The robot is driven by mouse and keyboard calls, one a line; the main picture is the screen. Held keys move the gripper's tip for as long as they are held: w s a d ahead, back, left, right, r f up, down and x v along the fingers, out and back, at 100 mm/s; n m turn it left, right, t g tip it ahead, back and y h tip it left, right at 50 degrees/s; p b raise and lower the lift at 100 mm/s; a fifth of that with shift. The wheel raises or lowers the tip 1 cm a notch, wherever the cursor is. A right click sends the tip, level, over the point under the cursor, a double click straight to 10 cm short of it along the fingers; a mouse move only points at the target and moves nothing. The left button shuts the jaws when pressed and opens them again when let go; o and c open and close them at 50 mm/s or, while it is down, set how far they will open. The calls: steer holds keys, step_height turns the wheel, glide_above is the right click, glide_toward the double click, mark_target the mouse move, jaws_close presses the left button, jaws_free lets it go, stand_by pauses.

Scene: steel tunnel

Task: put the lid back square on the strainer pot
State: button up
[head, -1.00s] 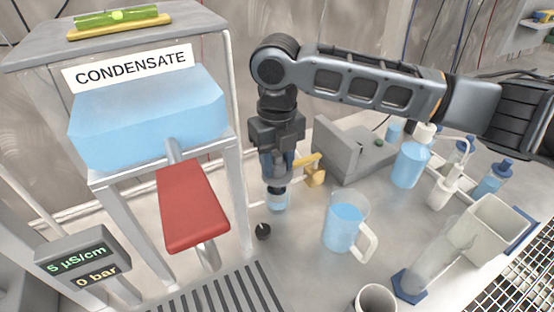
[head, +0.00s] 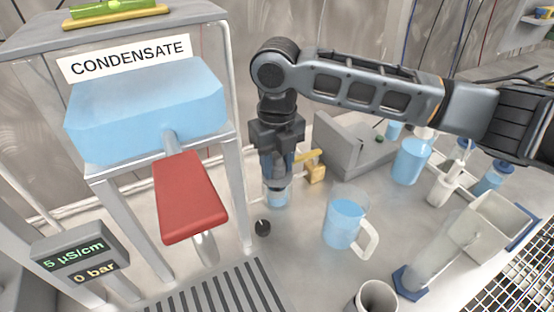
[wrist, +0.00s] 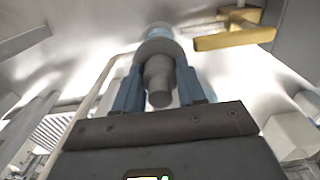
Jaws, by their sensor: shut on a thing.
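The strainer pot (head: 277,200) is a small clear pot with a pale blue tint, low at the back of the bench, right of the condensate stand. It also shows at the top of the wrist view (wrist: 160,34). My gripper (head: 276,176) points down directly above it. In the wrist view its blue fingers (wrist: 160,82) are shut on a grey stepped round piece, apparently the lid (wrist: 158,76), lined up with the pot. The fingers hide much of the lid. I cannot tell whether the lid touches the pot's rim or sits level.
A yellow-handled valve (head: 316,172) is close right of my gripper. A black knob (head: 262,228) stands in front of the pot. A red lever (head: 190,197) is at left. A jug of blue liquid (head: 343,222) stands at right, with bottles (head: 411,160) behind it.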

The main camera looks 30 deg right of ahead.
steer(key=shift+f, duration=0.3)
steer(key=shift+f+b, duration=0.3)
steer(key=shift+f, duration=0.15)
stand_by(0.8)
steer(key=o, duration=1.4)
steer(key=shift+d, duration=0.2)
steer(key=shift+c, duration=0.6)
steer(key=shift+r, duration=0.1)
